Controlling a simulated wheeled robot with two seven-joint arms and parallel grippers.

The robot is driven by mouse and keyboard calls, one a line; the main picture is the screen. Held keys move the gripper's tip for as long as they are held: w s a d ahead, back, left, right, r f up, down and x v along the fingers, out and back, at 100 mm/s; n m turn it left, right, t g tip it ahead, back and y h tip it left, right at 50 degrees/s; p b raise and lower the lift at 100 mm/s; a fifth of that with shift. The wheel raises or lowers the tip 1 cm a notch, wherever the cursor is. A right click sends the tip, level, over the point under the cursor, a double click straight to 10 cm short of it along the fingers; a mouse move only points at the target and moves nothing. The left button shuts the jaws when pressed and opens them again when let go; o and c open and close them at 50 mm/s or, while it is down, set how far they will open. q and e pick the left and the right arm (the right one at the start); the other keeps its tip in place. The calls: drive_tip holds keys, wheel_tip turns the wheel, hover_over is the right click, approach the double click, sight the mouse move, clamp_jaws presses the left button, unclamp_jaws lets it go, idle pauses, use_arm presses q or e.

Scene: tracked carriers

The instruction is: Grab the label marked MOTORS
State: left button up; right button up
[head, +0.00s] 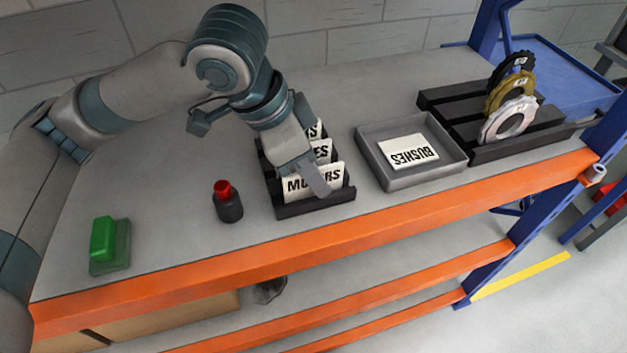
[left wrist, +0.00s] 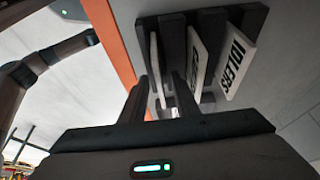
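The MOTORS label (head: 297,186) is a white card with black letters. It stands upright in the front slot of a black slotted rack (head: 316,206). My left gripper (head: 313,175) is over the rack, pointing down, with one finger in front of the card and hiding part of its word. In the left wrist view the card (left wrist: 155,68) shows nearly edge-on between the two open fingers (left wrist: 160,82), with gaps showing on both sides. Two other cards stand behind it, the far one marked IDLERS (left wrist: 236,66). My right gripper is not in view.
Farther right, a black stand (head: 490,150) holds several ring-shaped parts. A red-topped black object (head: 228,205) and a green block (head: 108,243) stand to the left. An orange beam (head: 330,238) edges the bench.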

use_arm(q)
drive_tip(key=shift+f, duration=0.15)
idle(0.4)
drive_tip(key=shift+c, duration=0.3)
clamp_jaws()
drive_tip(key=shift+b, duration=0.3)
wheel_tip(320, 180, up, 11)
drive_tip(key=shift+f, duration=0.2)
idle(0.3)
